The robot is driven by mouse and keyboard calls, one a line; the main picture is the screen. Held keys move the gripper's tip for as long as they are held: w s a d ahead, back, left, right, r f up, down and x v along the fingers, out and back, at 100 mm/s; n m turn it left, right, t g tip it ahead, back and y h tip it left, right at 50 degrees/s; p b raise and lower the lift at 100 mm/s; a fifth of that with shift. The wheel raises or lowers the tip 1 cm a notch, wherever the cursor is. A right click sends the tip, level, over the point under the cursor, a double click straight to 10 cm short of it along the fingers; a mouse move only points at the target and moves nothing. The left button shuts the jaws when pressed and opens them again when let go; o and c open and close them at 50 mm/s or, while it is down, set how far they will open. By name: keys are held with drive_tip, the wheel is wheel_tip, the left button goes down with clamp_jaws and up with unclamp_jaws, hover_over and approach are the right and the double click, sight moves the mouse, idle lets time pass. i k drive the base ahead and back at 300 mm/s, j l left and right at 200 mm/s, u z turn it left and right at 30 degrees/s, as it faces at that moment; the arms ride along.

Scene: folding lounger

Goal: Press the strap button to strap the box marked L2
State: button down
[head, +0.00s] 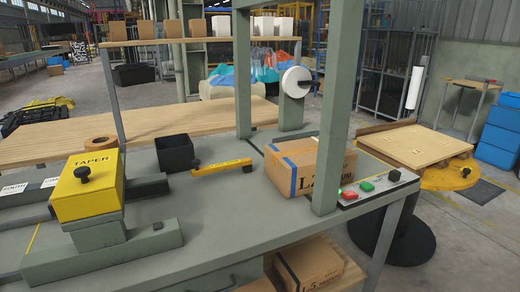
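A brown cardboard box (283,176) with blue tape sits on the grey bench, partly behind the front green post (333,120) of an arch. Its label starts with "L"; the rest is partly hidden by the post, so I cannot read the number for sure. No strap shows on its visible faces. A control panel (378,188) lies on the bench's right edge beside the post. It carries a red button (349,194), a green button (367,187) and a black knob (394,175). A small green light glows by the post. I cannot read any button labels. My gripper is not in view.
A yellow taper unit (87,185) stands at the left of the bench. A black bin (175,154) and a yellow bar (222,167) lie mid-bench. Another box (310,265) is on the lower shelf. A pallet on a yellow turntable (415,147) stands at the right.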

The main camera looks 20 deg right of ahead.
sight(366, 187)
drive_tip(key=z, duration=1.4)
